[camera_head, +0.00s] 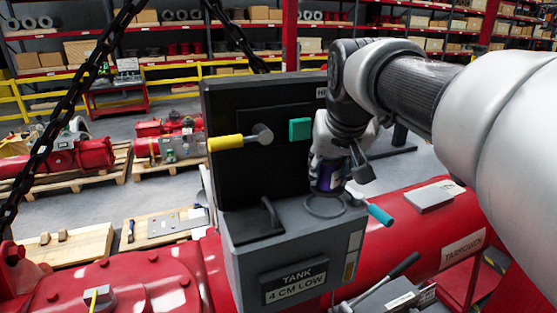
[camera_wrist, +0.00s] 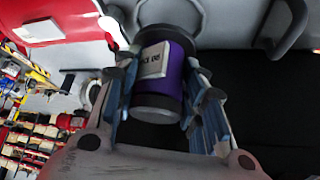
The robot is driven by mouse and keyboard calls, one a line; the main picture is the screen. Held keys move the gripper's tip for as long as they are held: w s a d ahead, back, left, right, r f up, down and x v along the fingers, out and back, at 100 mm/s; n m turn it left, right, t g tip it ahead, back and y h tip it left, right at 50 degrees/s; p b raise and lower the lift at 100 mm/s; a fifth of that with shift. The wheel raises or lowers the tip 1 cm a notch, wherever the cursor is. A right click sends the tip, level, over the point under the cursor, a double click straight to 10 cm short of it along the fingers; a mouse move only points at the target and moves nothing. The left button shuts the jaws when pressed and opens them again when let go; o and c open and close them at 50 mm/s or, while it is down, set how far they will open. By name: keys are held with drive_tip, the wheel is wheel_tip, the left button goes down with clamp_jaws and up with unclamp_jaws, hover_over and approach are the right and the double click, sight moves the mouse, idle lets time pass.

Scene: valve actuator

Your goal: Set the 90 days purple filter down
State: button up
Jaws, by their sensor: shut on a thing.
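The purple filter (camera_head: 324,179) has dark end caps and is held upright by my gripper (camera_head: 332,168) above the grey tank top. In the wrist view the purple filter (camera_wrist: 176,72) sits between both fingers of my gripper (camera_wrist: 163,88), with a pale label showing upside-down text. My gripper is shut on it. A ring-shaped opening (camera_head: 324,214) in the grey tank top lies just below the filter. Its rim (camera_wrist: 200,20) also shows at the top of the wrist view. Whether the filter's lower end touches the rim cannot be told.
The grey tank box (camera_head: 290,247) bears a sign reading "TANK 4 CM LOW". A dark handle (camera_head: 270,213) stands left of the opening. A teal-handled lever (camera_head: 380,215) is close on the right. A black upright panel (camera_head: 237,168) with a yellow-handled lever (camera_head: 227,143) and teal button (camera_head: 299,128) rises behind.

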sight(327, 186)
wheel_tip(327, 186, down, 3)
drive_tip(key=shift+f, duration=0.15)
drive_tip(key=shift+w+f, duration=0.15)
drive_tip(key=shift+f, duration=0.2)
drive_tip(key=o, duration=1.1)
drive_tip(key=v, duration=1.1)
drive_tip(key=s+f+g, duration=0.1)
drive_tip(key=s+f, duration=0.9)
drive_tip(key=s, duration=0.1)
drive_tip(key=s+f+g, duration=0.1)
drive_tip(key=s+f, duration=0.9)
drive_tip(key=f, duration=0.1)
drive_tip(key=shift+s+d+n, duration=0.2)
drive_tip(key=shift+s+n, duration=0.2)
